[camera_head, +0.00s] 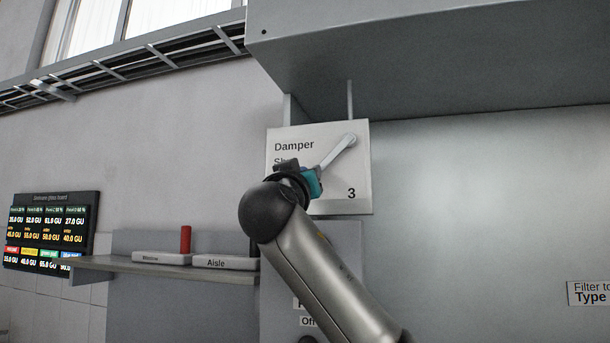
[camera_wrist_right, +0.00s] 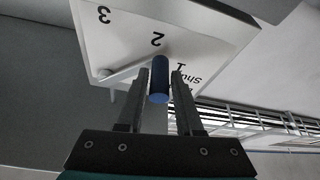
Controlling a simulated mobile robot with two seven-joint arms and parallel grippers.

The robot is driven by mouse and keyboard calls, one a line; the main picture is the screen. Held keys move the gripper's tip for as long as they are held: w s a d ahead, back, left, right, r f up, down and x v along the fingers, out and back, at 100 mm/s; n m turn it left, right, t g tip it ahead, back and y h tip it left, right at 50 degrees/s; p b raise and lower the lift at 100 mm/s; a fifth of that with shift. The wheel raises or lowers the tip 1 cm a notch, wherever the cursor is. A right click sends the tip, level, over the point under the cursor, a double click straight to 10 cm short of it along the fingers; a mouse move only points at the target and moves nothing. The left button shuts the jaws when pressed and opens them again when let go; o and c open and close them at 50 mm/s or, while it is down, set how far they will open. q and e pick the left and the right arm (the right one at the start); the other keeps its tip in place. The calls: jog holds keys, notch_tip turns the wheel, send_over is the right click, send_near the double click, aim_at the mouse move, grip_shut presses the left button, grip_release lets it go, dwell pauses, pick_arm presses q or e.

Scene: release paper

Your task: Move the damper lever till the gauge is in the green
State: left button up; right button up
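The white damper panel (camera_head: 283,135) reads "Damper" and carries a "3" at its lower right. Its pale lever (camera_head: 338,152) slopes from the upper right down to the left; its lower end is hidden behind my right gripper (camera_head: 311,182). In the right wrist view the panel (camera_wrist_right: 205,28) appears upside down with the numbers 3, 2 and 1. There the lever (camera_wrist_right: 125,74) ends at a blue knob (camera_wrist_right: 160,84), near the "2". The right gripper (camera_wrist_right: 160,76) has its fingers on either side of the knob, with narrow gaps visible. No gauge is recognisable. My left gripper is out of view.
A shelf (camera_head: 160,268) at the left holds a red cylinder (camera_head: 185,239) and two labelled blocks, one reading "Aisle" (camera_head: 226,262). A dark board with readings (camera_head: 51,232) hangs further left. A grey hood (camera_head: 430,60) overhangs the panel. The wall right of it is mostly bare.

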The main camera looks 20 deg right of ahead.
jog(key=o, duration=0.3)
jog(key=b+v, duration=0.3)
jog(key=v, duration=1.2)
jog(key=shift+a+f, duration=0.1)
